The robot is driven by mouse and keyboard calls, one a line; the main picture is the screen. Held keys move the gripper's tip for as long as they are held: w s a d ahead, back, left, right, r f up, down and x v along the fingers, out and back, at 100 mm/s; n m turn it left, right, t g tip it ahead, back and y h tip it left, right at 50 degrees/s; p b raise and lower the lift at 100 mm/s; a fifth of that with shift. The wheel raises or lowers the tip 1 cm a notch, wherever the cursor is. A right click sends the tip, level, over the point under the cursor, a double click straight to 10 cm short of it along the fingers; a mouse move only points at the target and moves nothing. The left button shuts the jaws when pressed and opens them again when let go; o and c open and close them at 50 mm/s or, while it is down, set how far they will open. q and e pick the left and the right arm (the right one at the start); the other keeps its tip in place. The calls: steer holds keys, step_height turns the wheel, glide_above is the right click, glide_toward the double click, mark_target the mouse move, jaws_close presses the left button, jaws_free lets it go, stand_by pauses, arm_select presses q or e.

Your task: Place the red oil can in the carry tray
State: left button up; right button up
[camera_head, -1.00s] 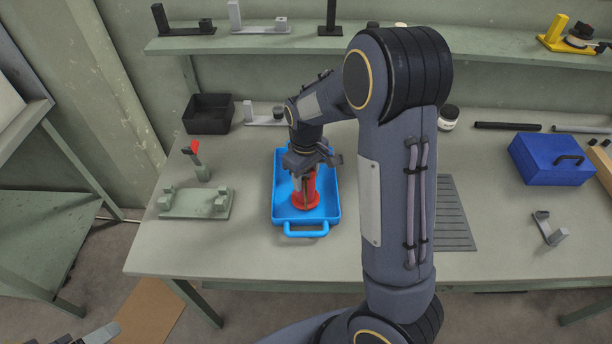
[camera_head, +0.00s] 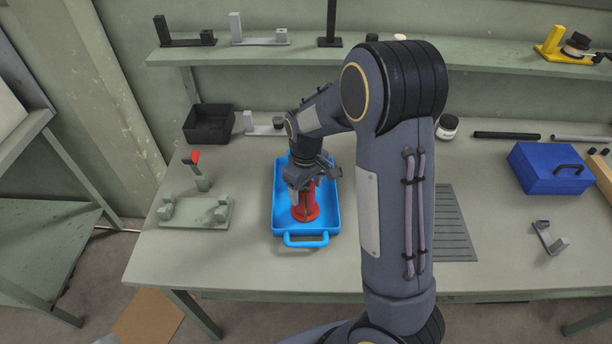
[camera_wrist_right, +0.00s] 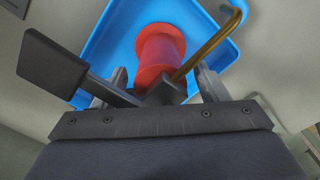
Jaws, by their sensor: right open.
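The red oil can (camera_head: 312,208) stands upright, as far as I can see, inside the blue carry tray (camera_head: 281,228) on the workbench. My right gripper (camera_head: 305,190) is over the tray, its fingers open around the can's upper part. In the right wrist view the can's red body (camera_wrist_right: 160,55) and its brass-coloured spout (camera_wrist_right: 212,45) lie beyond the open fingers of the right gripper (camera_wrist_right: 160,88), with the blue tray (camera_wrist_right: 100,50) beneath. The gripper hides the can's top in the head view. Only a grey sliver, perhaps my left gripper (camera_head: 108,340), shows at the bottom edge.
A blue toolbox (camera_head: 545,170) and a grey bracket (camera_head: 550,238) lie at the right. The bench front is clear.

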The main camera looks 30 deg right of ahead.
step_height(320, 180, up, 11)
steer(key=shift+f, duration=0.1)
steer(key=shift+r, duration=0.35)
steer(key=s+a+r+m+t+y, duration=0.1)
steer(key=s+a+m+t+y, duration=0.1)
steer(key=s, duration=0.9)
steer(key=s+a+r+m+t+y, duration=0.1)
steer(key=s+a, duration=0.4)
steer(key=s, duration=0.6)
steer(key=r+m+t, duration=0.1)
steer(key=m+t, duration=0.1)
steer(key=shift+a+t+y, duration=0.2)
steer(key=shift+t+y, duration=0.1)
steer(key=shift+y, duration=0.1)
